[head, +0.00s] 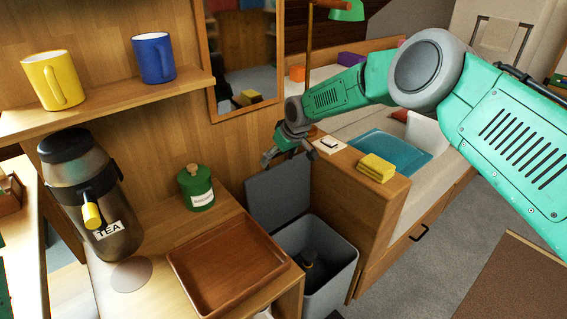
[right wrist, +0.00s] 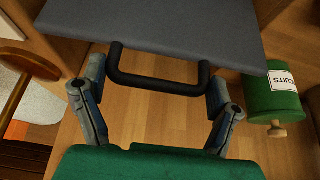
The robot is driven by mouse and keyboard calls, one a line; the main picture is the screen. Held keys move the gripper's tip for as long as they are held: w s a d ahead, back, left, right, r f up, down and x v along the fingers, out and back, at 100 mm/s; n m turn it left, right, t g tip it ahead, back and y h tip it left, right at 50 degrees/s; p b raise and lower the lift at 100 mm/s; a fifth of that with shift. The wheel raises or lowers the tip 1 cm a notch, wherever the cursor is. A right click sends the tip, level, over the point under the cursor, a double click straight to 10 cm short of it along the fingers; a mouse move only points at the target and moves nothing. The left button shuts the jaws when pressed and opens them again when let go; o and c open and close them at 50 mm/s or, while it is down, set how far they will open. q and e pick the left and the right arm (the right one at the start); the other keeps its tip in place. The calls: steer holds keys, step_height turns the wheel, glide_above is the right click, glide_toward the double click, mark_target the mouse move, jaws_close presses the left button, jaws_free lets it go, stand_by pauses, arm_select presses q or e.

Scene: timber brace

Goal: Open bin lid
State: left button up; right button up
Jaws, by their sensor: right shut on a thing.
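The grey bin (head: 345,260) stands between the wooden counter and the bed's end panel. Its grey lid (head: 278,192) is raised, standing close to upright at the back of the bin. The bin's inside shows, with a dark object (head: 310,258) in it. My right gripper (head: 288,154) is at the lid's upper edge. In the right wrist view the lid (right wrist: 165,25) has a black U-shaped handle (right wrist: 155,86), and the fingers of my right gripper are shut on the handle's two sides. My left gripper is not in view.
A wooden tray (head: 185,277) and a green biscuit tin (head: 197,190) are on the counter beside the bin. A tea dispenser (head: 90,190) stands further left. A yellow cloth (head: 376,168) and a white switch plate (head: 328,145) lie on the bed's end panel.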

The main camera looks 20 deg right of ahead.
steer(key=shift+a+f, duration=0.15)
steer(key=shift+f, duration=0.1)
steer(key=o, duration=1.5)
steer(key=shift+r, duration=0.4)
steer(key=v, duration=1.1)
